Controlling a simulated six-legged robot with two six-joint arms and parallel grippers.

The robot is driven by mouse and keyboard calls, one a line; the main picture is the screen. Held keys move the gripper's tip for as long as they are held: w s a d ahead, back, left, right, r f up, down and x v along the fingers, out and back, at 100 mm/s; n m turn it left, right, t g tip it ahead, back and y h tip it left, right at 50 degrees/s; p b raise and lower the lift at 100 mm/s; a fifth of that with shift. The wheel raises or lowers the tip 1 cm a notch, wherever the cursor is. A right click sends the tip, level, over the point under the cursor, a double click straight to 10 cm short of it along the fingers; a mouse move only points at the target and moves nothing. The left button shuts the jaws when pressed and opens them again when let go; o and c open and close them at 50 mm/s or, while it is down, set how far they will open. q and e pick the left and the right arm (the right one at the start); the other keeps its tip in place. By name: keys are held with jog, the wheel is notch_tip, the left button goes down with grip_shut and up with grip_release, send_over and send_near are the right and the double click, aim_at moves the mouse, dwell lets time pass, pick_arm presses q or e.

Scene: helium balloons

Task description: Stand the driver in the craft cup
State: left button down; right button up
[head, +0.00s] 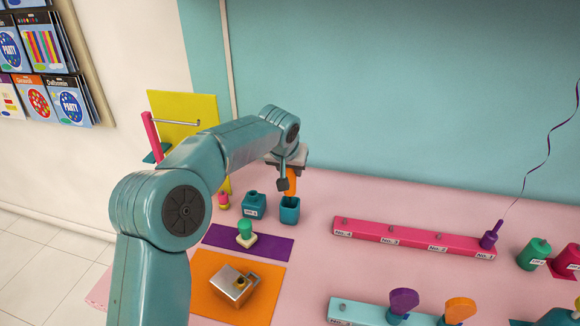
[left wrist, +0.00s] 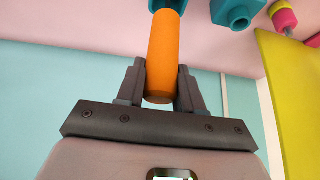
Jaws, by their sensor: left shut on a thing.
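My left gripper (head: 291,168) is shut on the handle of the driver, an orange cylinder (head: 292,184). The driver is roughly upright with its lower end at the mouth of the teal craft cup (head: 289,214). How deep it reaches is hidden by the cup wall. In the left wrist view, the jaws (left wrist: 162,88) grip the near end of the orange handle (left wrist: 165,52), and the far end meets a teal cup (left wrist: 168,4). My right gripper is not in view.
A green-topped stamp (head: 245,232) is on a purple mat (head: 272,247); a metal box (head: 232,284) is on an orange mat (head: 206,298). A pink rail (head: 410,237) lies to the right. A yellow board (head: 182,112) stands behind.

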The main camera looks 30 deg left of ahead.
aim_at(290, 178)
pick_arm(q)
jog(key=shift+f, duration=0.2)
dwell(0.4)
jog(key=shift+f+b, duration=0.5)
jog(key=shift+b, duration=0.2)
jog(key=shift+f, duration=0.3)
jog(key=shift+f+b, duration=0.55)
jog(key=shift+b, duration=0.2)
jog(key=shift+f, duration=0.2)
dwell(0.5)
jog(key=shift+f+b, duration=0.55)
jog(key=shift+b, duration=0.1)
jog(key=shift+r, duration=0.1)
jog(key=shift+f, duration=0.25)
dwell(0.4)
